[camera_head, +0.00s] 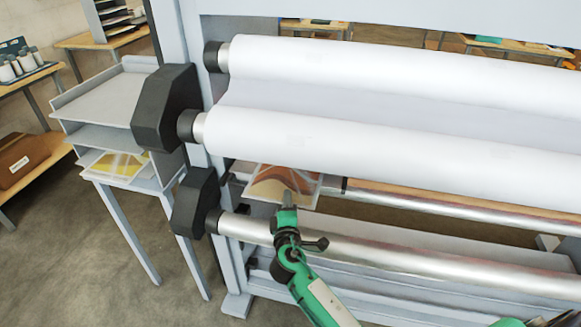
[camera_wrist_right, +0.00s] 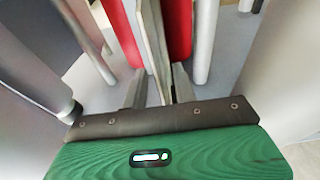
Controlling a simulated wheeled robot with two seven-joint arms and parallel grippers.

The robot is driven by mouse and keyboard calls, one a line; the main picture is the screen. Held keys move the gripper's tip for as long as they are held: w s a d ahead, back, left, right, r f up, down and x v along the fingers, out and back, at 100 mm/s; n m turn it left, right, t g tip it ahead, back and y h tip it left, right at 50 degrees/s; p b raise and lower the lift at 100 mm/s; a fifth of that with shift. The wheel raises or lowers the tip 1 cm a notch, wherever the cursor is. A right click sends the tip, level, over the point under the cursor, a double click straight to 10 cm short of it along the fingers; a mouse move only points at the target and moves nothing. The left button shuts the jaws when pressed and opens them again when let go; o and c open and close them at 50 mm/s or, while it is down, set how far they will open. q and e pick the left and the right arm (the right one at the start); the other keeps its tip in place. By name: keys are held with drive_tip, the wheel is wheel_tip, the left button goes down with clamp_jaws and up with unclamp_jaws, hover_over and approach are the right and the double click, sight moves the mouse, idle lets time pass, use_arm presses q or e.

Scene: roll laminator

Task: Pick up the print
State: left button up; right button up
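A print (camera_head: 268,187) with a brown and orange arch design shows below the large white rolls, above the lower metal roller in the head view. My right gripper (camera_head: 287,199) reaches up to its near edge, overlapping it in the picture. My left gripper is out of view.
The laminator's white rolls (camera_head: 330,140) and metal roller (camera_head: 400,257) lie close above and below my right gripper. A grey shelf unit (camera_head: 100,100) at left holds a yellow sheet (camera_head: 117,166). Red upright shapes (camera_wrist_right: 122,32) flank the fingers in the wrist view.

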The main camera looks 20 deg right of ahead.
clamp_jaws()
drive_tip(key=shift+r, duration=0.2)
